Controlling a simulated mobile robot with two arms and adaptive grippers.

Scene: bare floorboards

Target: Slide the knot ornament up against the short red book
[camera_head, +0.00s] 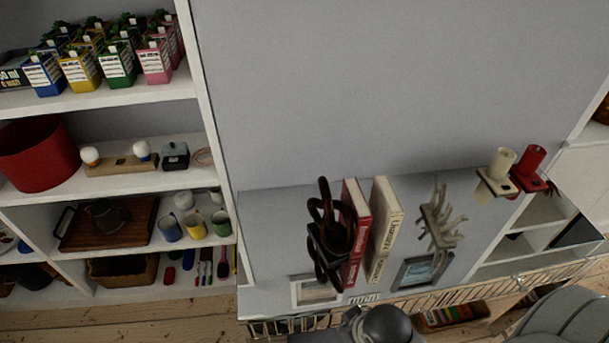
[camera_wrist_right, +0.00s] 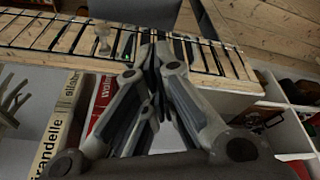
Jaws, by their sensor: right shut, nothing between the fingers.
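The dark brown knot ornament (camera_head: 329,225) stands on the shelf at the left side of the red book (camera_head: 357,212); I cannot tell whether they touch. The red book stands upright beside a cream book (camera_head: 386,218). In the right wrist view the red book (camera_wrist_right: 101,98) and cream book (camera_wrist_right: 59,125) show at the left, and the ornament does not show, perhaps hidden behind the gripper. My right gripper (camera_wrist_right: 152,50) is shut and empty. In the head view only its grey wrist part shows at the bottom edge, in front of the shelf. My left gripper is out of view.
Picture frames (camera_head: 316,289) (camera_head: 422,271) lie near the shelf's front edge. A pale branching coral ornament (camera_head: 440,220) stands right of the books. A slatted rail (camera_head: 440,292) runs along the front. A filled shelf unit is at left.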

